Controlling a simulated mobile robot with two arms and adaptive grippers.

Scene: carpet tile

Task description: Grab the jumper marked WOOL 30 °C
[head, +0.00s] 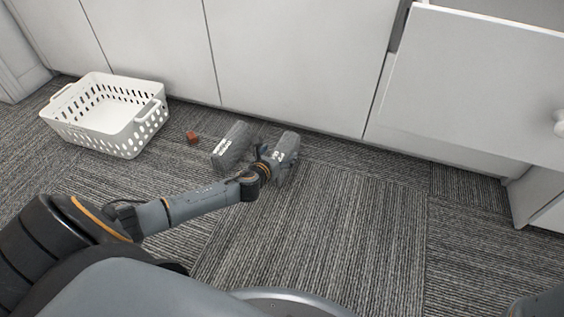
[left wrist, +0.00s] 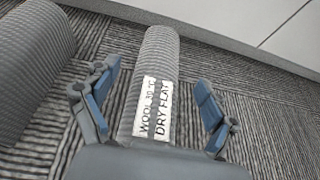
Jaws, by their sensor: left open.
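The grey rolled jumper (left wrist: 160,52) has a white label (left wrist: 152,108) reading WOOL 30 °C, DRY FLAT. It lies on the carpet and also shows in the head view (head: 289,141), partly hidden by my gripper. My left gripper (head: 274,164) is at its near end. In the left wrist view my left gripper (left wrist: 157,76) is open, with one finger on each side of the roll and gaps beside it. A second grey roll (head: 231,143) lies just to the left, also in the left wrist view (left wrist: 32,60); its label cannot be read. My right gripper is not seen.
A white perforated basket (head: 135,132) stands at the left and looks empty. White cabinets (head: 290,60) run behind, with an open drawer (head: 480,90) at the right. The carpet (head: 330,240) in front is clear.

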